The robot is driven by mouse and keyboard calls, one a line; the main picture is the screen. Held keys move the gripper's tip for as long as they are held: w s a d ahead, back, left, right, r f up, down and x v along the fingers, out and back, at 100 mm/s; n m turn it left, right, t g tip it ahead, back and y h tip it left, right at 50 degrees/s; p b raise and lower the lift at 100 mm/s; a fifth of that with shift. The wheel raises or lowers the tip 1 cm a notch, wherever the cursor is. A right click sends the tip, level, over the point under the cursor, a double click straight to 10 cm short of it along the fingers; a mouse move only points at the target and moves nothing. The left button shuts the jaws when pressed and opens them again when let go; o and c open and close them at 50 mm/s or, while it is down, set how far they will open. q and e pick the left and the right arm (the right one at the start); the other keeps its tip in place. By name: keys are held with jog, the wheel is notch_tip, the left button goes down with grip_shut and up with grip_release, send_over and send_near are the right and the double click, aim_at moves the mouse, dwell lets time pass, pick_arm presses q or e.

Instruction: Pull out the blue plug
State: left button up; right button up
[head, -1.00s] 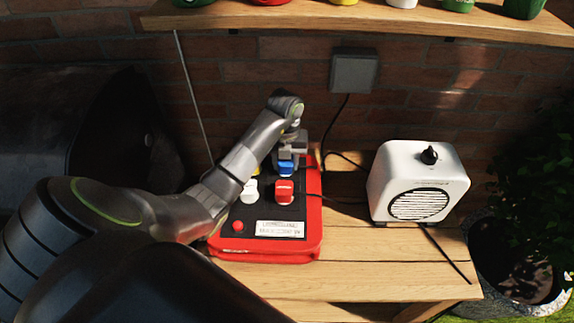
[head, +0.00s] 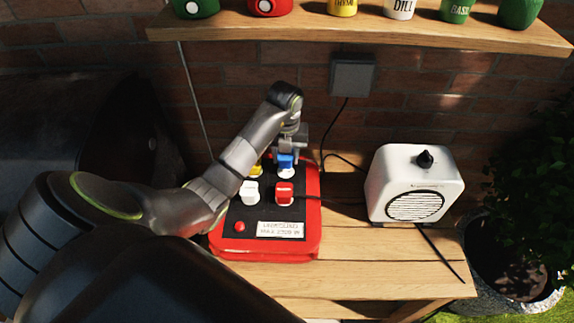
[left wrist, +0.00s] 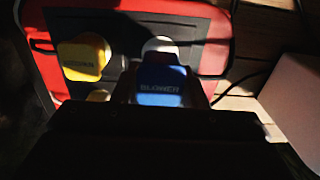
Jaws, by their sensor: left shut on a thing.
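The blue plug (head: 286,160) is held between the fingers of my left gripper (head: 288,155), over the back right of a red power board (head: 314,230) with a black top. A white round socket (head: 286,173) shows just below the plug, and the plug looks raised off it. In the left wrist view the blue plug (left wrist: 160,86), labelled BLOWER, sits between the fingers with the white socket (left wrist: 160,45) behind it. Whether its tip is fully clear is hidden. My right gripper is not in view.
A white blower-like box (head: 440,175) stands to the right on the wooden table (head: 350,270). A shelf (head: 350,33) with pots overhangs behind.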

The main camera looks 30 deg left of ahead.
pick_arm(q)
jog(key=shift+r+p, duration=0.85)
jog(key=shift+r, duration=0.4)
jog(key=shift+f, duration=0.1)
